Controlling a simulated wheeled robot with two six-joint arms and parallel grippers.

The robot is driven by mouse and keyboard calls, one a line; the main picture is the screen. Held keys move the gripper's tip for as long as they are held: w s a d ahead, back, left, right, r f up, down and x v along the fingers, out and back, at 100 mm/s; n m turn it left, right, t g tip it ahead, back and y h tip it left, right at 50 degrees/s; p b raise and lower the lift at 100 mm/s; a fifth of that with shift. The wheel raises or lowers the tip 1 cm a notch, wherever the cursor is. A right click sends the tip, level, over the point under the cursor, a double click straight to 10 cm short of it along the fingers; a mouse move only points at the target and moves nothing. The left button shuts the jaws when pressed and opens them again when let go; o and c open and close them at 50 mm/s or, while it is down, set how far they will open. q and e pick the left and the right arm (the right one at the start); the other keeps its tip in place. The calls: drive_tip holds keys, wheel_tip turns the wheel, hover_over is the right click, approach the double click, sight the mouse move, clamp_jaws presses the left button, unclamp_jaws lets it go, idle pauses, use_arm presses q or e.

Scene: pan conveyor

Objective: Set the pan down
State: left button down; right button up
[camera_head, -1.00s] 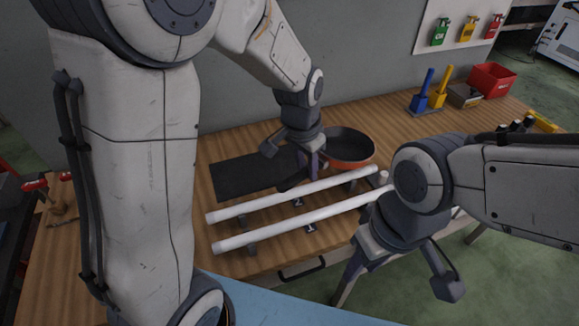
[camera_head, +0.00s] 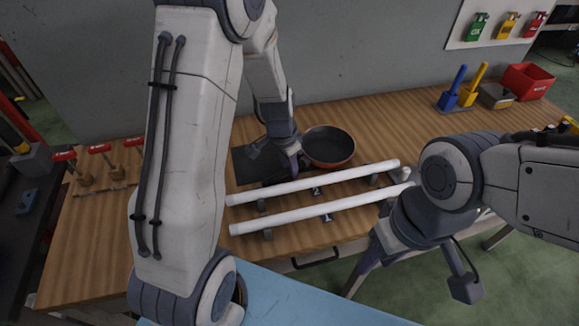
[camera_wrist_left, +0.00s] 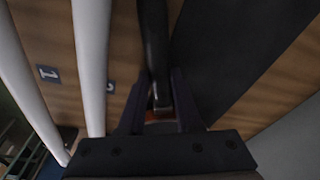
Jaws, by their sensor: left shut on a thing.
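The dark pan with an orange outside (camera_head: 330,148) is behind the white rails in the head view. My left gripper (camera_head: 290,168) is at the pan's left side, shut on its handle. The dark handle (camera_wrist_left: 155,45) runs between the fingers (camera_wrist_left: 160,110) in the left wrist view. A black mat (camera_head: 247,166) lies left of the pan, partly hidden by my left arm; it also shows right of the handle in the wrist view (camera_wrist_left: 235,45). I cannot tell whether the pan touches the table. My right gripper (camera_head: 415,278) is open and empty at the table's front edge.
Two white rails (camera_head: 325,183) run across the wooden table (camera_head: 400,135) in front of the pan, with number labels beside them. Blue and yellow tools (camera_head: 460,92) and a red bin (camera_head: 527,82) stand at the back right. Red-handled clamps (camera_head: 100,160) are at the left.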

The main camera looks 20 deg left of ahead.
use_arm(q)
drive_tip(key=c, duration=0.6)
unclamp_jaws()
drive_tip(key=shift+s+f, duration=0.1)
